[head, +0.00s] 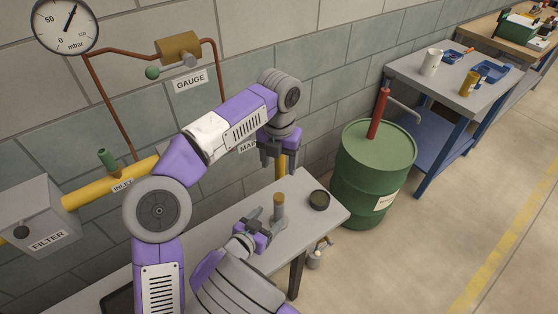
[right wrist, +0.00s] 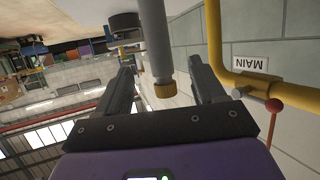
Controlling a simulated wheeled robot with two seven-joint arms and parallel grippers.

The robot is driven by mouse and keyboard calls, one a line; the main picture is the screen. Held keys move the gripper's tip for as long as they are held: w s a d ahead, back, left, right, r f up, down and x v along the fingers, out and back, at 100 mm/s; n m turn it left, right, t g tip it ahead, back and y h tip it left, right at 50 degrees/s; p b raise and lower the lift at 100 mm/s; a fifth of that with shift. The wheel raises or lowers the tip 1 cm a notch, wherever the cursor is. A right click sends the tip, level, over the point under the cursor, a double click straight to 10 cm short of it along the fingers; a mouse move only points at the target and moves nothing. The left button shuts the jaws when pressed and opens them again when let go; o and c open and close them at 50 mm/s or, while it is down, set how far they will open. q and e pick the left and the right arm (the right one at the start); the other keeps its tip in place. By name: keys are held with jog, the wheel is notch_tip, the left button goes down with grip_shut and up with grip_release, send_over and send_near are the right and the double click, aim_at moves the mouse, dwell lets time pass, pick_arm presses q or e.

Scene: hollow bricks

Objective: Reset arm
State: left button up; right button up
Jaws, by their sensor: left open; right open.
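My left gripper (head: 280,160) is open and points down, high in front of the wall, with a yellow pipe behind it. Nothing shows between its fingers. My right gripper (head: 266,218) is low over the grey table (head: 310,228), beside an upright grey cylinder with a brass-coloured top (head: 278,205). In the right wrist view, which is upside down, the right gripper (right wrist: 161,66) is open. The grey cylinder (right wrist: 157,45) appears between its fingers, with gaps on both sides. I cannot tell how deep between the fingers it stands.
A dark round object (head: 319,200) sits near the table's right end. A green drum (head: 370,170) with a red pump stands right of the table. A small item (head: 317,253) lies on the floor. A gauge (head: 66,25) and pipes line the wall. Open floor lies at the right.

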jog(key=shift+s+a+r, duration=0.1)
jog(key=shift+s+a, duration=0.05)
jog(key=shift+s, duration=0.15)
